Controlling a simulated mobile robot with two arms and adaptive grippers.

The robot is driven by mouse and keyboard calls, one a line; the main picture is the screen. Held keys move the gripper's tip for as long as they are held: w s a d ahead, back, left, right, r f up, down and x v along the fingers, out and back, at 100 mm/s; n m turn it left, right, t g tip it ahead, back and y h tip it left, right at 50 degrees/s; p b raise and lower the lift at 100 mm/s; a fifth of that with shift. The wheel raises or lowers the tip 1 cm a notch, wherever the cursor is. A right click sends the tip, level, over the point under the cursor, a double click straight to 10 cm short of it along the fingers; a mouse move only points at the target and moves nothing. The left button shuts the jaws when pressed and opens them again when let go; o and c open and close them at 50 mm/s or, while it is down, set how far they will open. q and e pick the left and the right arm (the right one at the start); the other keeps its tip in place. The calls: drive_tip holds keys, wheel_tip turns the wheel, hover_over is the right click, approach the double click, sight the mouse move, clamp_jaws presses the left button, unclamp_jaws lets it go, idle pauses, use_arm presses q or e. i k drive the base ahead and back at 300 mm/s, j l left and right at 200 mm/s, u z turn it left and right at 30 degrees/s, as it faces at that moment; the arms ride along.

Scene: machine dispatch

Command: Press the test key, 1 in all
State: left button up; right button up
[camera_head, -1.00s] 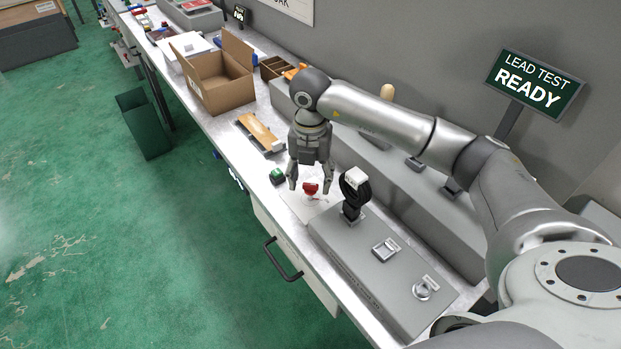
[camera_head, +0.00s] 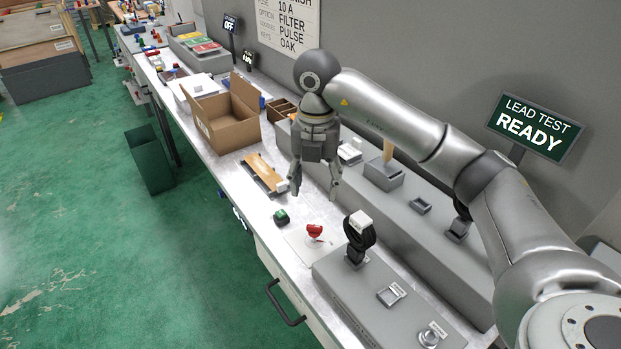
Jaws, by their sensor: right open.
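The grey test box (camera_head: 345,283) stands on the near part of the bench. Its top bears a black looped lead (camera_head: 360,235) with a white end, a square fitting (camera_head: 391,293) and a round metal fitting (camera_head: 429,338). Their small labels cannot be read, so I cannot tell which is the test key. The dark sign (camera_head: 535,127) behind reads "LEAD TEST READY". My right gripper (camera_head: 314,193) is open and empty, fingers down, in the air beyond the box. Below it are a red piece (camera_head: 315,231) on a pale plate and a green button (camera_head: 281,216). My left gripper is not in view.
An open cardboard box (camera_head: 225,118) and a wooden piece on a dark holder (camera_head: 264,172) stand farther along the bench. A long grey raised unit (camera_head: 400,222) runs along the wall. A dark green bin (camera_head: 149,160) stands on the floor, which is otherwise clear nearby.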

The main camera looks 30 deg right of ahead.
sight(281, 215)
drive_tip(key=k+j, duration=0.8)
drive_tip(key=j, duration=0.1)
